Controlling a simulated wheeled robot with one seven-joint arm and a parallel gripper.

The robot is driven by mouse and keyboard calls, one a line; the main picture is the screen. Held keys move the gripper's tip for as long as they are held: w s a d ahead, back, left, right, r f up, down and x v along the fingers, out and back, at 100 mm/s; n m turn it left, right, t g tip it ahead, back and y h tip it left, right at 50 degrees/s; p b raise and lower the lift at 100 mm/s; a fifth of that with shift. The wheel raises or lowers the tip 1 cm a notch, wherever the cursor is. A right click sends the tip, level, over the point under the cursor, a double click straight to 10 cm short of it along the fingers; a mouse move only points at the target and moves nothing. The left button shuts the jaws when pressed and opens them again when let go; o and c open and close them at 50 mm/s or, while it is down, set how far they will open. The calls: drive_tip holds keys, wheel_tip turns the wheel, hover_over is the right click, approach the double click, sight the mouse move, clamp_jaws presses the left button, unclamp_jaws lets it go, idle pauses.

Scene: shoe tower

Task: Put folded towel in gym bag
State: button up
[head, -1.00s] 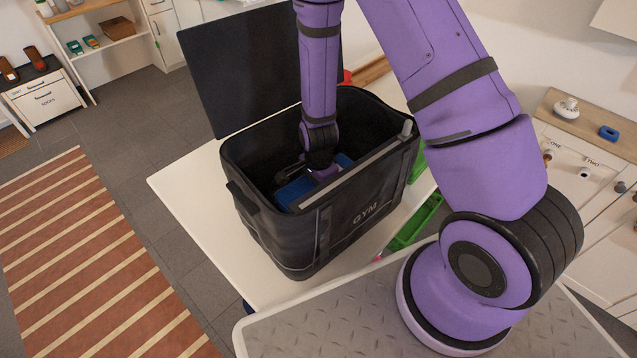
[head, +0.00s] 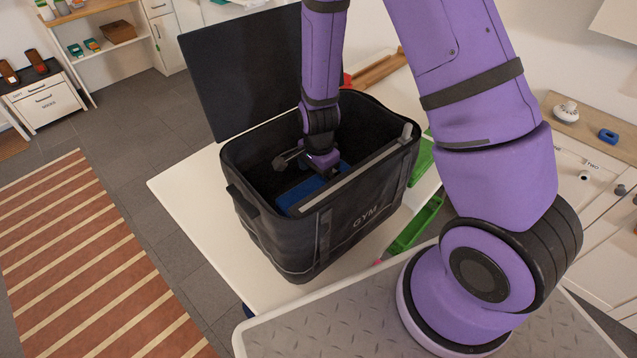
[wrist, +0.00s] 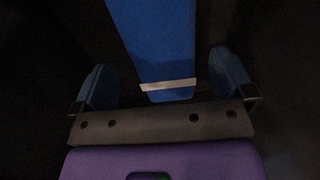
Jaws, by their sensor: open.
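The folded towel is blue with a pale stripe near one end. In the head view the towel (head: 312,189) lies low inside the black gym bag (head: 290,242), partly hidden by the bag's front wall and my gripper. The bag stands with its lid raised at the back. In the wrist view the towel (wrist: 155,45) runs between my two fingers, apart from both. My gripper (wrist: 162,82) is open, with dark space between each finger and the towel. In the head view my gripper (head: 298,160) is inside the bag opening, above the towel.
The bag stands on a white table (head: 190,200). A green tray (head: 415,225) lies to its right, and a wooden piece (head: 380,70) is behind. A striped rug (head: 90,260) lies on the floor at left.

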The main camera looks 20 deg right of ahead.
wheel_tip(320, 180, up, 7)
drive_tip(key=shift+r, duration=0.15)
wheel_tip(320, 180, up, 12)
drive_tip(key=r+n+t+y, duration=0.1)
drive_tip(key=n, duration=0.3)
hover_over(319, 185)
drive_tip(key=s+d, duration=0.1)
drive_tip(key=s, duration=0.1)
drive_tip(key=s+d+r+n+t, duration=0.2)
drive_tip(key=s+r+n, duration=0.3)
drive_tip(key=s+r, duration=0.4)
drive_tip(key=s+d+r+n+t+h, duration=0.1)
drive_tip(key=s+d+r+n+t, duration=0.1)
drive_tip(key=s+r+n, duration=0.3)
drive_tip(key=s+d+r, duration=0.1)
drive_tip(key=s+r, duration=0.3)
drive_tip(key=r, duration=0.2)
drive_tip(key=shift+d+r+n, duration=0.15)
drive_tip(key=shift+d+n, duration=0.25)
